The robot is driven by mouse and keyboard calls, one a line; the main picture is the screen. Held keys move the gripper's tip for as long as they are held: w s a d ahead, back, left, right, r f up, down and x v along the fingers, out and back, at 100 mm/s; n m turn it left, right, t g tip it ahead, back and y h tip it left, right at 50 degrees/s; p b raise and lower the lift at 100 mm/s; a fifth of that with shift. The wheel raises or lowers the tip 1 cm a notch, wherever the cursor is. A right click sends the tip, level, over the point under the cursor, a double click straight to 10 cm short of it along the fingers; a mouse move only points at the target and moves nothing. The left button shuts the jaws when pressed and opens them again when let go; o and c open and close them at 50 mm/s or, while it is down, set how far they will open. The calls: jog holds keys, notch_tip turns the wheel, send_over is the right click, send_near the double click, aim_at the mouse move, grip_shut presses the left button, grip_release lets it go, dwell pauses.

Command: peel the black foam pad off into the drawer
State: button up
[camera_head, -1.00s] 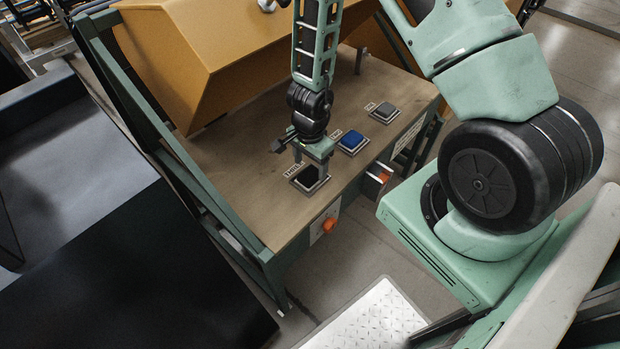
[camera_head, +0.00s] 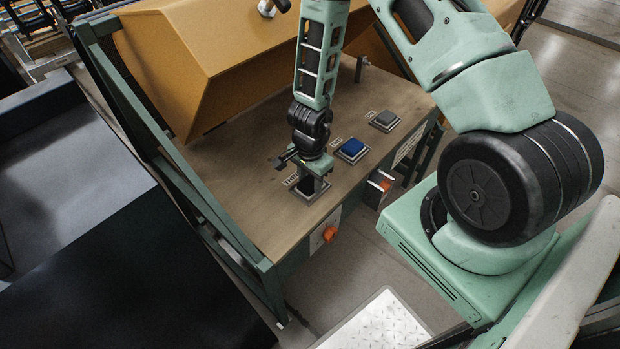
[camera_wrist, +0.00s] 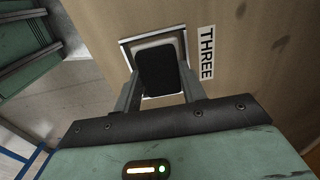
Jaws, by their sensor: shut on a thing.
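The black foam pad (camera_wrist: 158,68) sits on a pale backing inside a square metal frame on the bench, beside a label reading THREE. In the head view the pad (camera_head: 306,191) is mostly hidden under my gripper (camera_head: 311,186). In the wrist view the fingers of my gripper (camera_wrist: 160,84) are on either side of the pad and shut on it. The pad is still at its frame; I cannot tell whether any edge has lifted. A small drawer-like box (camera_head: 377,190) with something orange in it projects from the bench front, right of the pad.
A blue pad (camera_head: 352,148) and a grey pad (camera_head: 384,119) sit in similar frames farther along the bench (camera_head: 240,195). An orange knob (camera_head: 330,233) is on the bench front. A large yellow housing (camera_head: 205,60) overhangs the back. The left part of the bench top is clear.

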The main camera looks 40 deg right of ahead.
aim_at(308, 181)
jog(key=shift+r+p, duration=1.3)
jog(key=shift+p, duration=0.05)
notch_tip(308, 181, up, 4)
jog(key=p, duration=0.4)
dwell(0.5)
jog(key=shift+w+a+r+n, duration=0.15)
jog(key=shift+w+r+n, duration=0.15)
jog(key=shift+n, duration=0.4)
notch_tip(308, 181, up, 6)
jog(key=w+n, duration=0.1)
jog(key=n, duration=1.3)
jog(key=shift+w+d+p, duration=0.3)
jog(key=shift+w, duration=0.05)
